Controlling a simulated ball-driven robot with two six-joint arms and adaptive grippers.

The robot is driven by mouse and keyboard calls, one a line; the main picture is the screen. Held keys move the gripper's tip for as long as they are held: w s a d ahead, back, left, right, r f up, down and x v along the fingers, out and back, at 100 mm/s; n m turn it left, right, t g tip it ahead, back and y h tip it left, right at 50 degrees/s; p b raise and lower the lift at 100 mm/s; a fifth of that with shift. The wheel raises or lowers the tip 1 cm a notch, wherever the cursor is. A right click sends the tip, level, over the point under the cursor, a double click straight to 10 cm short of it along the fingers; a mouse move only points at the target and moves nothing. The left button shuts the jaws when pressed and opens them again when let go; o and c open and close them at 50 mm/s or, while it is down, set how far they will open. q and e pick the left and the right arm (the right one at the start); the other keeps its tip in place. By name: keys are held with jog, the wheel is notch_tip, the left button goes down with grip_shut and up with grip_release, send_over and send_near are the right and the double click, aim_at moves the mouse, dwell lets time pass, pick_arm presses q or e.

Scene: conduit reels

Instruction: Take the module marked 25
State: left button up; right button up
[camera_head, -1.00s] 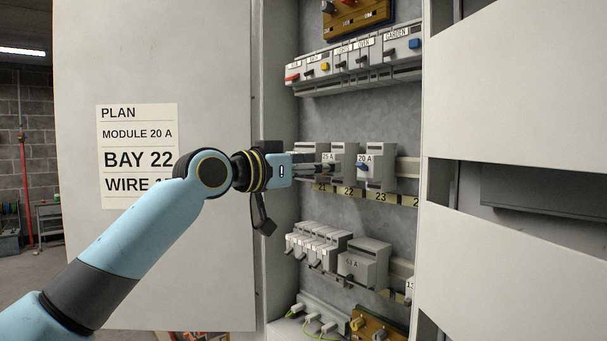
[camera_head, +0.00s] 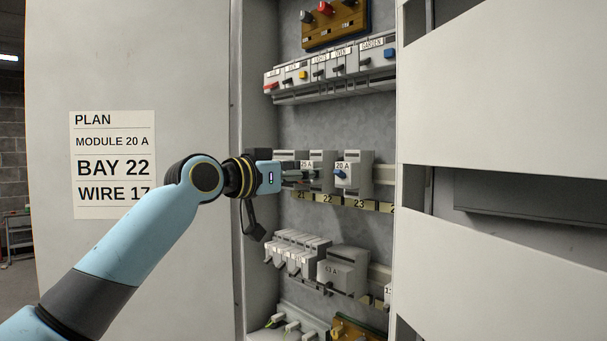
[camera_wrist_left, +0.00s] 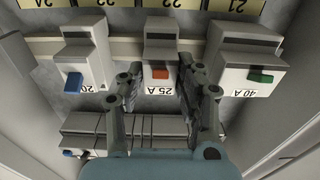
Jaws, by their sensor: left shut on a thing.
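The module marked 25 A (camera_wrist_left: 160,60) is pale grey with an orange-red lever. It sits on the rail by the bay label 22, seen upside down in the left wrist view. In the head view the same module (camera_head: 322,160) is partly hidden by my left gripper (camera_head: 302,178). In the left wrist view the left gripper (camera_wrist_left: 160,78) has one finger on each side of this module and is shut on it. The module looks still upright on its rail. My right gripper is not in view.
The 20 A module (camera_head: 354,171) with a blue lever stands close on one side, and the 40 A module (camera_wrist_left: 247,60) with a green lever on the other. A row of grey modules (camera_head: 296,250) lies below. Cabinet walls flank the opening.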

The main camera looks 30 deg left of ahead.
pick_arm(q)
grip_shut()
jog(key=shift+s+f, duration=0.15)
jog(key=shift+s, duration=0.05)
jog(key=shift+s+a+p, duration=0.3)
jog(key=shift+s, duration=0.25)
jog(key=shift+s, duration=0.25)
dwell(0.3)
jog(key=shift+p+v, duration=1.4)
jog(key=shift+v, duration=1.55)
